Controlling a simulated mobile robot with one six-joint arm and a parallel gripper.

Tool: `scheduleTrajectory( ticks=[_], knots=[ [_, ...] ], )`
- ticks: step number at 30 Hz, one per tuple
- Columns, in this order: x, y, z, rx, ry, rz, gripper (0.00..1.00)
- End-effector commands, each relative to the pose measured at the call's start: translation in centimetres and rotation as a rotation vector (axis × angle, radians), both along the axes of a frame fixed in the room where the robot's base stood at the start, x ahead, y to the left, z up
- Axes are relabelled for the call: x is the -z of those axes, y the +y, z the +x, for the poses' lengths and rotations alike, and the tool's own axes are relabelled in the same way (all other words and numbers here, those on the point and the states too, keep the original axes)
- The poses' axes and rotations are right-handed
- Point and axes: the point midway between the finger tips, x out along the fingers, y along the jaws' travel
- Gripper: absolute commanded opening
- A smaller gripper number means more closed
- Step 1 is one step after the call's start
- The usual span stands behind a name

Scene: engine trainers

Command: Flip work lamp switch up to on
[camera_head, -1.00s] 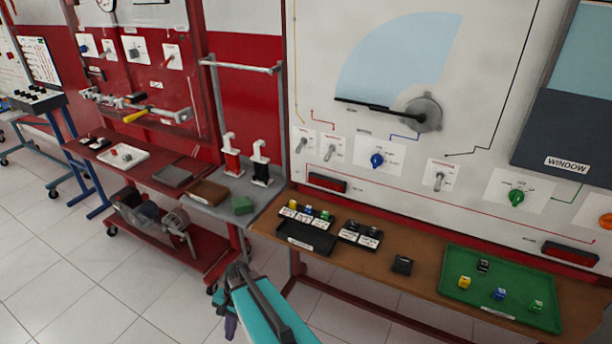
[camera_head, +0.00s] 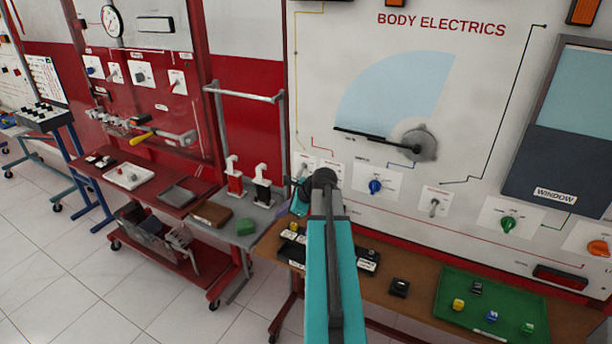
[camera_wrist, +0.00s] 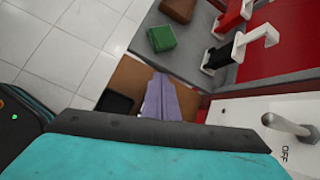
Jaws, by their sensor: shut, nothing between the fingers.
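A small toggle switch (camera_head: 303,168) on a white plate sits low at the left of the body electrics board. My arm covers most of the plate beside it. Another toggle switch (camera_head: 434,208) is further right; I cannot read which one is the work lamp's. In the wrist view, a metal toggle lever (camera_wrist: 288,126) stands out from a white plate marked OFF at the lower right. My gripper (camera_wrist: 170,97), with purple fingers, is shut and empty, to the left of that lever and apart from it.
Below the board is a brown bench with a green tray (camera_head: 460,283) and a small black box (camera_head: 399,287). Two pump-like stands, one red (camera_head: 235,183) and one black (camera_head: 262,187), rise at the left. A blue knob (camera_head: 375,186) is right of my arm.

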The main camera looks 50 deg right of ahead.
Motion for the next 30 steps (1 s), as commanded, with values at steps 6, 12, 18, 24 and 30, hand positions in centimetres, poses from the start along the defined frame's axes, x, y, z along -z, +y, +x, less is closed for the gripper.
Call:
scheduleTrajectory(
  ticks=[6, 12, 18, 24, 30],
  knots=[
    [-8.9, -8.0, -3.9, 0.152, -0.081, -0.024, 0.00],
    [-13.2, -11.8, -6.5, 0.229, -0.122, -0.041, 0.00],
    [-14.1, -12.6, -7.3, 0.248, -0.132, -0.044, 0.00],
    [-14.1, -12.6, -7.2, 0.247, -0.131, -0.043, 0.00],
    [-13.9, -12.6, -7.0, 0.246, -0.131, -0.044, 0.00]
  ],
)
